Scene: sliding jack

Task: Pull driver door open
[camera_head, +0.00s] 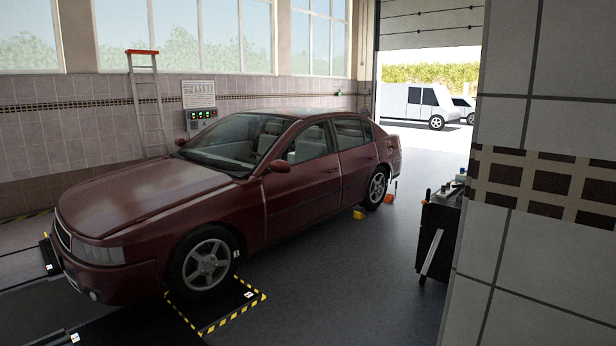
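A dark red sedan (230,190) stands in the garage, its front toward the lower left. Its near side faces me. The front door (303,195) on this near side looks shut, flush with the body, behind the side mirror (279,166). The rear door (357,170) beside it also looks shut. The door handles are too small to make out clearly. Neither of my grippers shows in the head view.
A tiled wall edge (545,200) fills the right side close to me. A dark tool cart (438,235) stands beside it. Grey floor (340,270) lies clear between cart and car. A yellow chock (359,213) sits by the rear wheel. A striped floor plate (222,305) lies by the front wheel.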

